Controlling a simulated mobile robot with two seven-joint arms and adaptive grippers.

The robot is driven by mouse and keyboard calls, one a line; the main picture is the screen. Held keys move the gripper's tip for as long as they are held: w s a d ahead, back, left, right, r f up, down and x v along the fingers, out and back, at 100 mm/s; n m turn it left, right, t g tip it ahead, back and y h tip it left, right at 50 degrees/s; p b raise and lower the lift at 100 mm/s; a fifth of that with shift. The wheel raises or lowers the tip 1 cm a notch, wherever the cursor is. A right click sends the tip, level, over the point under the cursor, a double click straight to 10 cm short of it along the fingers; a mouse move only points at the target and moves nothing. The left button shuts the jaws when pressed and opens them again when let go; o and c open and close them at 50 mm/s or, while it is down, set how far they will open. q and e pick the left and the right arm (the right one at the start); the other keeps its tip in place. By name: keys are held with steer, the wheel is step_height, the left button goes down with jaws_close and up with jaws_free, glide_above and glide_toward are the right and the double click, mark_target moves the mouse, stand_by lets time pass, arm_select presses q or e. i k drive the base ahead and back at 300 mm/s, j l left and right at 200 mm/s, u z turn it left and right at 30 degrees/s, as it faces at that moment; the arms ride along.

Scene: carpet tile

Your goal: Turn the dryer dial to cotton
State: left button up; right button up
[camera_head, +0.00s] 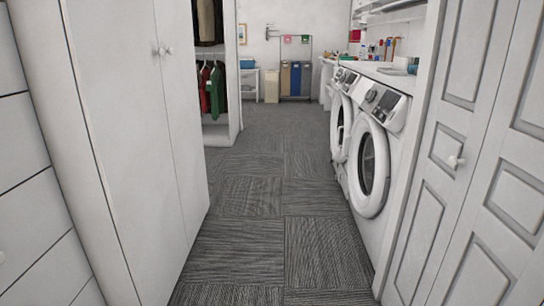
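Two white front-loading machines stand side by side along the right wall under a white counter. The nearer machine (384,146) has a round dark door and a slanted top panel with a dial (372,95) and a dark display. The farther machine (342,122) has a similar door and a panel with a dial (341,76). I cannot tell which one is the dryer, and the dial markings are too small to read. Neither of my grippers is in view.
White cabinet doors (135,130) and drawers (30,200) line the left. Panelled white doors (455,160) stand at the near right. An open closet (213,80) with clothes and a hamper rack (295,78) are farther back. The carpeted aisle (262,215) between is clear.

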mark_target(369, 95)
steer(key=i+z, duration=0.25)
steer(key=i, duration=0.2)
steer(key=i+j+z, duration=0.25)
steer(key=i, duration=0.25)
steer(key=i+j+z, duration=0.25)
steer(key=i, duration=0.2)
steer(key=i+j+z, duration=0.3)
steer(key=z, duration=0.15)
steer(key=i+j+z, duration=0.5)
steer(key=k, duration=0.1)
